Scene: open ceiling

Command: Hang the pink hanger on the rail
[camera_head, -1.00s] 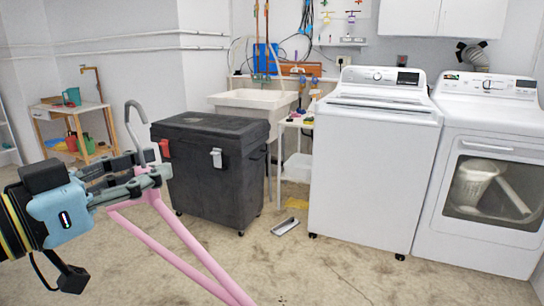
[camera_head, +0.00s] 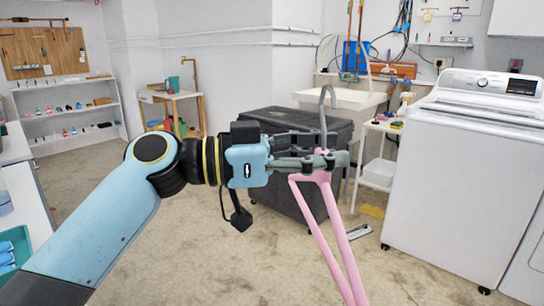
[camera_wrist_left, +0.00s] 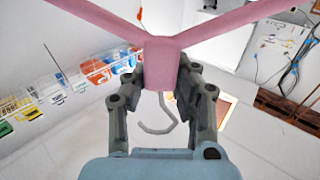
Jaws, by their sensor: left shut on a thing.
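The pink hanger (camera_head: 322,200) is held by its neck in my left gripper (camera_head: 322,163), which is shut on it. Its grey metal hook (camera_head: 325,105) points up above the fingers, and its pink arms slope down out of the bottom of the head view. In the left wrist view the hanger's pink neck (camera_wrist_left: 160,62) sits between the two fingers (camera_wrist_left: 158,90), with the hook showing below it. I cannot make out a hanging rail for certain; thin white pipes (camera_head: 230,34) run along the back wall. My right gripper is not in view.
A black wheeled chest (camera_head: 285,130) stands behind the hanger. A white washer (camera_head: 455,165) is at right, with a sink (camera_head: 340,98) behind. A small wooden table (camera_head: 172,100) and a wall shelf (camera_head: 70,113) are at left.

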